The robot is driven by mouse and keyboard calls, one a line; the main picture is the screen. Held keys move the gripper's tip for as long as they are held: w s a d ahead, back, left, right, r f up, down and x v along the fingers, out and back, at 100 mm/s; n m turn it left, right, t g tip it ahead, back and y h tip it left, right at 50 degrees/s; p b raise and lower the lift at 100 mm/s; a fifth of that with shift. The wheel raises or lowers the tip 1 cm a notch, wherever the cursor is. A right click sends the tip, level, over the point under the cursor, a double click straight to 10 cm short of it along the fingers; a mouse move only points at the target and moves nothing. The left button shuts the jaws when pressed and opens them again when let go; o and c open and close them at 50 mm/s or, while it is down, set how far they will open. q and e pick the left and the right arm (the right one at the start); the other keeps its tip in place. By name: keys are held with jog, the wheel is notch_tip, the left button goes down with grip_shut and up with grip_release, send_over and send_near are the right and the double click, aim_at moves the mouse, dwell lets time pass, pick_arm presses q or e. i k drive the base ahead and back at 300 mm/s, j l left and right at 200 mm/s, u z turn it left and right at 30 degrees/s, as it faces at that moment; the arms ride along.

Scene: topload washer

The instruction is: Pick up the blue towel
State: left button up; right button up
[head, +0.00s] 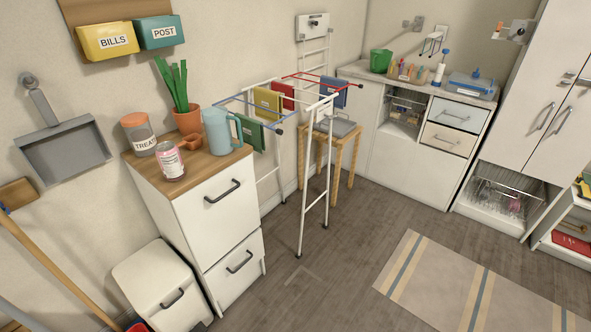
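The blue towel (334,92) hangs over a red bar on the far right side of a drying rack (304,209) near the back wall. A white top rail of the rack passes close by it in the picture. A red towel (288,103), a yellow towel (268,103) and a green towel (250,133) hang further left on the same rack. Neither of my grippers is in view.
A wooden stool (353,151) stands behind the rack. A white cabinet (219,209) with a blue pitcher (217,131) stands left of it. A counter (404,165) is behind to the right. Floor (345,261) is clear in front, with a striped rug (440,278) at right.

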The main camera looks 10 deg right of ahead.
aim_at(339, 102)
jog(key=i+l+z, duration=0.85)
jog(key=i+z, duration=0.15)
jog(key=i, duration=0.25)
jog(key=i+z, duration=0.3)
jog(key=i+l+u, duration=0.15)
jog(key=i, duration=0.35)
jog(key=i+l+u, duration=0.15)
jog(key=i, duration=0.3)
jog(key=i+l+u, duration=0.15)
jog(key=i, duration=0.35)
